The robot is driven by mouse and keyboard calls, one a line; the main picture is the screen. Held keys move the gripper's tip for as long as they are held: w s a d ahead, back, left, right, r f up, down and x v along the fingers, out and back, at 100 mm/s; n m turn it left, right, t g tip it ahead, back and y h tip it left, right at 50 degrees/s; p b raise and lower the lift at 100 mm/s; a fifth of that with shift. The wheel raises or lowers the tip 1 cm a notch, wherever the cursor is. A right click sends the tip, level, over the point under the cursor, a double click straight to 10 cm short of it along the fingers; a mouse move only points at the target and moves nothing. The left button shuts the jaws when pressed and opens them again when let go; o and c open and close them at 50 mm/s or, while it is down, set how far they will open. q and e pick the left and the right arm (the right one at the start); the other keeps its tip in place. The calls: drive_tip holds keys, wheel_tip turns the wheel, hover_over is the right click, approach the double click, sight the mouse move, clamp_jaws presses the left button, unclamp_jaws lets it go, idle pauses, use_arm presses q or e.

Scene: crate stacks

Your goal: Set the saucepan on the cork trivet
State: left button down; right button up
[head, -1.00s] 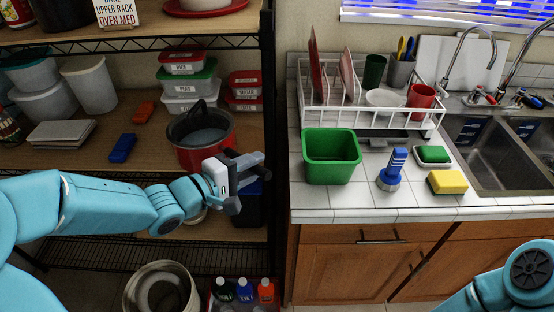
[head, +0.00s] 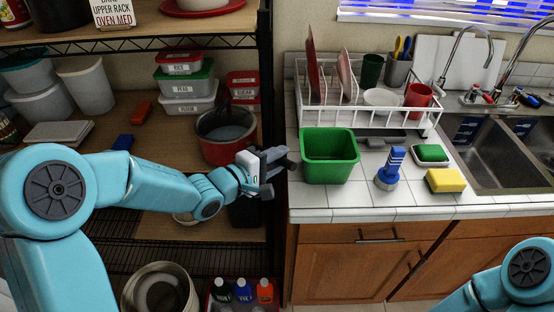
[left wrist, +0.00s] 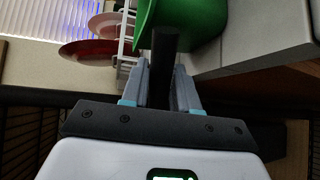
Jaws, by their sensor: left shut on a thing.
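The red saucepan (head: 217,151) with a grey inside is at the right end of the middle shelf in the head view; I cannot tell if it touches the board. My left gripper (head: 277,165) is beside its lower right, shut on a dark bar that seems to be the saucepan's handle. The left wrist view shows this dark handle (left wrist: 164,62) between the fingers, pointing toward the green bin. I cannot make out the cork trivet. A pale round thing (head: 185,219) is partly hidden under my left arm. My right gripper is out of view.
A shelf post stands between shelf and counter. The counter's front strip (head: 340,203) is clear.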

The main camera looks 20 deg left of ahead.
use_arm(q)
drive_tip(key=c, duration=0.9)
unclamp_jaws()
drive_tip(key=shift+f, duration=0.1)
drive_tip(key=shift+o, duration=0.2)
drive_tip(key=v, duration=1.2)
drive_tip(key=s+d+f+m+g+y, duration=0.1)
drive_tip(key=s+d+f+m+g, duration=0.15)
drive_tip(key=f, duration=0.85)
drive_tip(key=s+d+f+m+g+y, duration=0.15)
drive_tip(key=f+g, duration=0.25)
drive_tip(key=f, duration=0.7)
drive_tip(key=s+d+f+m+g, duration=0.2)
drive_tip(key=s+f+m+g, duration=0.1)
drive_tip(key=s+f, duration=0.3)
drive_tip(key=s+d+f+m+g+y, duration=0.1)
drive_tip(key=s+d+f+m+g, duration=0.1)
drive_tip(key=s+f, duration=0.4)
drive_tip(key=s+m+g, duration=0.1)
drive_tip(key=s+m, duration=0.1)
drive_tip(key=shift+s+d+f+g, duration=0.25)
drive_tip(key=shift+f+g, duration=0.1)
